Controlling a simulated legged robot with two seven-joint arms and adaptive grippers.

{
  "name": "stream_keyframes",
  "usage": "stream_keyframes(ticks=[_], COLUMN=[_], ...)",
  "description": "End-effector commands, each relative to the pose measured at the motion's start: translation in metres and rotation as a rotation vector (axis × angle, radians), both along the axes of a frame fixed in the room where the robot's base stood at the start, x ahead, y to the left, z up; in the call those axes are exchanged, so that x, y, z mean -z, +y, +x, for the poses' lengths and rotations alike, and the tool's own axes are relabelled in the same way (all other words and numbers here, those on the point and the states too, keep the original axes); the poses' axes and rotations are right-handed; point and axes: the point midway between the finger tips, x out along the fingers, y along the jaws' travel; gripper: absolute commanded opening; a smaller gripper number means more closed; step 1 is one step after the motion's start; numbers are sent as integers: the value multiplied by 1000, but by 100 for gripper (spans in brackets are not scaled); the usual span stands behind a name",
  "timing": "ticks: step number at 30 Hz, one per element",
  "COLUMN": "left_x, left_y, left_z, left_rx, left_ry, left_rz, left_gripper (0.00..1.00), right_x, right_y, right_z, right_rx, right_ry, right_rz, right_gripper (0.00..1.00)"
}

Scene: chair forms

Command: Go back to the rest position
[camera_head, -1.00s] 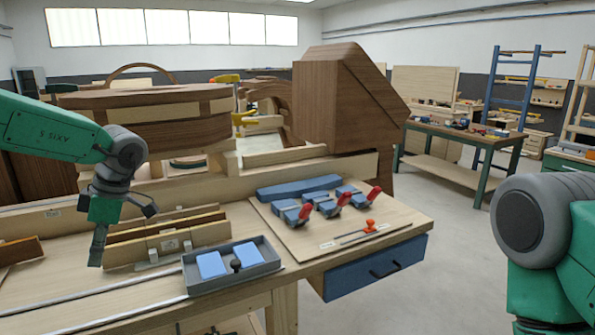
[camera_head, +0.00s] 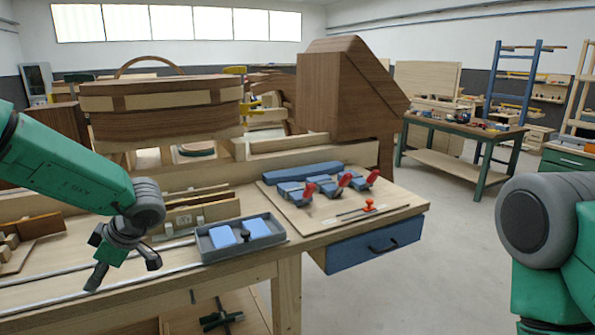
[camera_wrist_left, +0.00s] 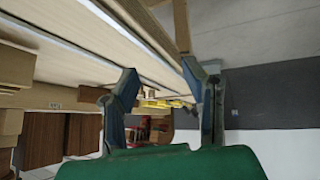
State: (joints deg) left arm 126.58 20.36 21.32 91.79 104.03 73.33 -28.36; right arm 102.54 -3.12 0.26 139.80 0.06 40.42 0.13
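My left gripper (camera_head: 124,269) hangs over the front left part of the workbench (camera_head: 360,222), with its fingers spread apart. In the left wrist view its two fingers (camera_wrist_left: 165,100) stand wide apart with nothing held between them. The bench edge runs close by in that view. On the right of the head view, a grey joint and green link of my right arm show. The right gripper is out of the frame.
A grey tray (camera_head: 206,252) with blue pads lies just right of my left gripper. Blue clamps with red handles (camera_head: 309,190) lie on a board (camera_head: 388,205). A blue drawer (camera_head: 372,247) hangs under the bench. A curved wooden form (camera_head: 160,125) stands behind. Floor at right is open.

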Motion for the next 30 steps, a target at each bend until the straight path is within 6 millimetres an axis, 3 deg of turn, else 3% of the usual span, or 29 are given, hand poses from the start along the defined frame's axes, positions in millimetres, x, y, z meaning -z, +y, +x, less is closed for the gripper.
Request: stream_keyframes(ticks=[5,8,11,15,17,21,24,27,30], left_x=[59,104,161,241,270,320,338,346,347], left_y=[0,-8,-29,-70,-87,-119,-133,-141,-145], left_z=[-5,-12,-30,-84,-115,-199,-255,-298,-323], left_rx=[237,443,716,1099,1240,1511,1644,1731,1778], left_ry=[20,44,89,188,238,369,455,523,563], left_rz=[134,195,214,130,65,-126,-260,-369,-435], left_gripper=[39,39,39,39,39,39,39,39,39], right_x=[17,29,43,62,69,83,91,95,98], right_y=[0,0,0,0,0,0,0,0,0], right_z=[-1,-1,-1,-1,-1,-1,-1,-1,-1], right_rx=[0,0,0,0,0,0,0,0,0], right_ry=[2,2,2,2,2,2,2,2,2], right_rz=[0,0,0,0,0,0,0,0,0], right_gripper=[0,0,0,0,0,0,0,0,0])
